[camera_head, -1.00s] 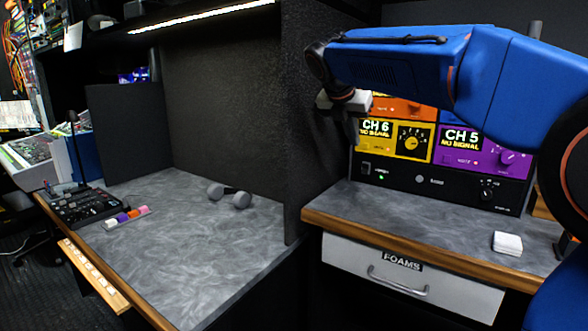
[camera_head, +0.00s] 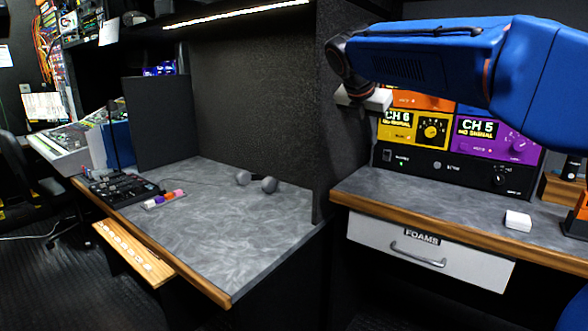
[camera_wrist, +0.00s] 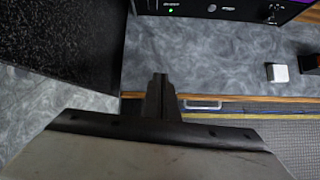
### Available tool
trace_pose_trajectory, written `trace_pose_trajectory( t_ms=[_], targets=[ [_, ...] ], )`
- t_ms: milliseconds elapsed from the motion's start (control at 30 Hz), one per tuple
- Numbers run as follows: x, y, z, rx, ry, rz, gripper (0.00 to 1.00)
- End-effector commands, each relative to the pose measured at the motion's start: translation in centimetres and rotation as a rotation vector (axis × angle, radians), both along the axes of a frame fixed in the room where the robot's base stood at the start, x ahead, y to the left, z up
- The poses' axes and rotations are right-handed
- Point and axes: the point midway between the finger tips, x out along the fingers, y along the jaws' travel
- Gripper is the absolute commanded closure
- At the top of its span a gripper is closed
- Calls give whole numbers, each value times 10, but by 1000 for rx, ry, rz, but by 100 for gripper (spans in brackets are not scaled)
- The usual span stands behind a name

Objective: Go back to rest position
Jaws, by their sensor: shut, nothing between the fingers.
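My gripper (camera_wrist: 160,82) shows in the wrist view with its dark fingers together and nothing between them. It hangs in the air above the front edge of the right counter (camera_wrist: 215,60). In the head view my blue arm reaches across the top right, and its wrist end is beside the dark partition (camera_head: 340,150), in front of the radio rack (camera_head: 450,165). The fingertips are hard to make out in the head view.
The right counter holds a small white block (camera_head: 518,221) above the FOAMS drawer (camera_head: 430,255). The left desk (camera_head: 225,235) bears a control panel (camera_head: 120,188), coloured caps (camera_head: 165,199) and grey headphones (camera_head: 256,182). Open floor (camera_head: 60,280) lies at the left.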

Motion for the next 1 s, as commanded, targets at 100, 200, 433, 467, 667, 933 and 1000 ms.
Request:
trace_pose_trajectory(
  t_ms=[100, 200, 433, 467, 667, 933, 1000],
  targets=[
    [-13, -8, -5, 45, -16, -53, 100],
    [-25, -14, -11, 91, -34, -111, 100],
    [-66, -34, -32, 238, -85, -301, 100],
    [-73, -38, -36, 263, -93, -337, 100],
    [-138, -62, -75, 484, -164, -648, 100],
    [-231, -83, -143, 783, -253, -1134, 100],
    [-255, -86, -162, 857, -274, -1264, 100]
  ],
)
